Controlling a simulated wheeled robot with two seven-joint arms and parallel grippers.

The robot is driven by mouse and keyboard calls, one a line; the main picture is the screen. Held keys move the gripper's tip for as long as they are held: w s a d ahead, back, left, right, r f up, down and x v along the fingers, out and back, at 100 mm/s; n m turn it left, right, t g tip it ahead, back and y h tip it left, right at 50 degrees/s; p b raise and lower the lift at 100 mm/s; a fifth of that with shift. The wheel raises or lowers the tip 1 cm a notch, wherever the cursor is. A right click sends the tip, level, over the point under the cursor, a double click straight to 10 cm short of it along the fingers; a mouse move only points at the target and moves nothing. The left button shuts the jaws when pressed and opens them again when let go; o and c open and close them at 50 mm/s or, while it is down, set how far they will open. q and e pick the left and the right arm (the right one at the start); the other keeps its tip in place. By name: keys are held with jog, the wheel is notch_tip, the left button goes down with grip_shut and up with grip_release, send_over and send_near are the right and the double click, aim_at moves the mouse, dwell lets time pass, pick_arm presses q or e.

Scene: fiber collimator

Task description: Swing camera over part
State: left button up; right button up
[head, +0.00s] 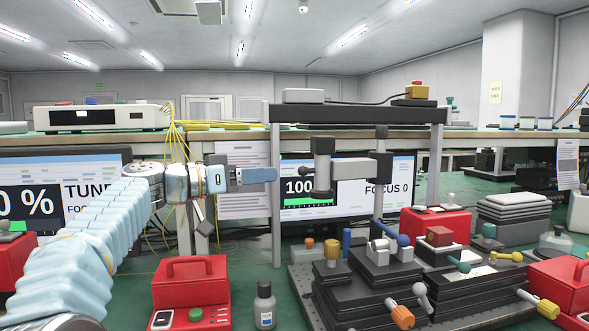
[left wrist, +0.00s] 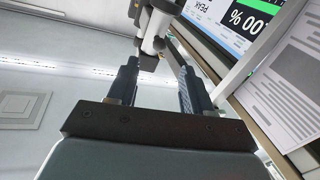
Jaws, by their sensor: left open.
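The camera (head: 322,158), a grey upright cylinder, hangs on a horizontal arm (head: 352,168) from a post (head: 381,205). It is at the left of the stage block. My left gripper (head: 268,174) is open and empty to the left of the camera, pointing at it with a gap between. In the left wrist view, a pale and dark camera body (left wrist: 155,28) shows beyond the open fingertips (left wrist: 157,68). The part appears to be the small silver piece (head: 381,251) in the mount on the black stages. My right gripper is not in view.
A grey frame (head: 276,200) with a dark top beam stands around the camera post. Behind it are a monitor (head: 300,215) reading FOCUS 0 and a paper sheet. A red box (head: 190,283) and a dark bottle (head: 264,306) stand in front. Colored knobs crowd the stages (head: 350,298).

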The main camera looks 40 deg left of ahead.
pick_arm(q)
jog(key=p+x, duration=0.2)
jog(key=x, duration=0.6)
jog(key=shift+w+d, duration=0.2)
jog(key=shift+w, duration=0.15)
jog(key=shift+c, duration=0.4)
grip_shut()
